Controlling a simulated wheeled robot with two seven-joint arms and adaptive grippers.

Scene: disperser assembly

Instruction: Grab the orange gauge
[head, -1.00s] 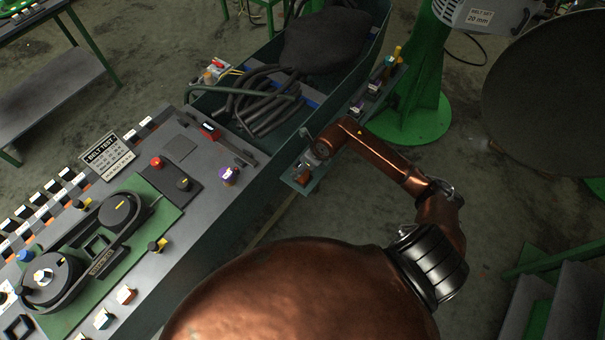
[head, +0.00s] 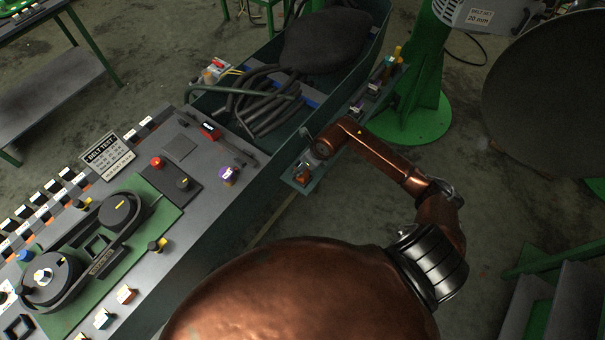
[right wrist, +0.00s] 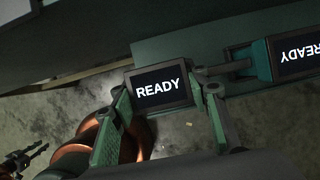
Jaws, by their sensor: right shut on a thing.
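The orange gauge (head: 303,184) is at the near end of a narrow green shelf in the head view, partly hidden by my right arm. In the right wrist view, my right gripper (right wrist: 166,86) is shut on a gauge with a dark screen reading READY (right wrist: 158,90), one finger on each side. This gauge is at the shelf's end; its orange colour does not show there. A dark forked thing at the lower left of that view (right wrist: 22,160) looks like my left gripper, too small to read.
A second READY gauge (right wrist: 296,54) sits farther along the shelf (right wrist: 190,48), close to the right finger. More gauges (head: 376,82) stand at the shelf's far end. A green trough with black hoses (head: 262,105) and a grey control bench (head: 205,200) lie to the left.

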